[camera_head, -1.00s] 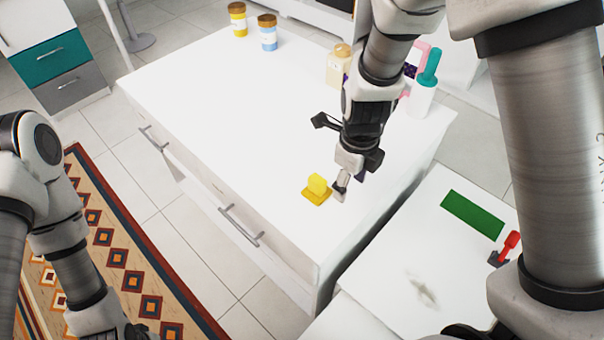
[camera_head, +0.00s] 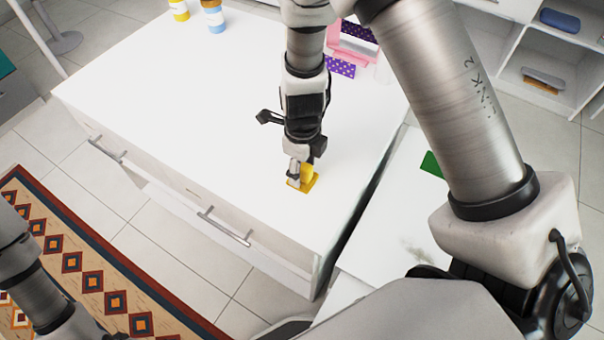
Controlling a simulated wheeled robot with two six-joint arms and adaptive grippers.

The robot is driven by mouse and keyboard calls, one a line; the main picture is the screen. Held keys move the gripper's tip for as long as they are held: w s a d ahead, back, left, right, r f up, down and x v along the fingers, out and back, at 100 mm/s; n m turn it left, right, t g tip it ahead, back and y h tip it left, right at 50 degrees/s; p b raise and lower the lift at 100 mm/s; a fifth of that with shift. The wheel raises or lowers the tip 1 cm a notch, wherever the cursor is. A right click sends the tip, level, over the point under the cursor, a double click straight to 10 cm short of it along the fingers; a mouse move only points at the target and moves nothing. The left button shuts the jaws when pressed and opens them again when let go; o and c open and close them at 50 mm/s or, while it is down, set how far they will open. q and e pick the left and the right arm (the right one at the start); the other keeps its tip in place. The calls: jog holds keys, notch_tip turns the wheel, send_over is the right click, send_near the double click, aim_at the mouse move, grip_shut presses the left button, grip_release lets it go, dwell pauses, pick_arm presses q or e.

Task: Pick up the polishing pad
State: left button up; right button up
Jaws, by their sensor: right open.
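The yellow polishing pad (camera_head: 309,181), a flat base with a raised grip, lies on the white cabinet top near its right front corner. My right gripper (camera_head: 300,174) points down right at the pad and is open. One finger shows in front of the pad's grip and covers part of it. The other finger is mostly hidden, so I cannot tell whether the fingers touch the pad. Part of my left arm shows at the bottom left, but its gripper is out of view.
The white cabinet top (camera_head: 180,110) is clear to the left of the pad. Two jars (camera_head: 214,16) stand at the far left. A pink and purple box (camera_head: 352,45) is behind my right arm. A lower white surface with a green item (camera_head: 431,164) is at the right.

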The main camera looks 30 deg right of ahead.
aim_at(302, 166)
grip_shut()
notch_tip(302, 166, up, 10)
jog(key=shift+s+f+p, duration=0.1)
jog(key=shift+p, duration=0.9)
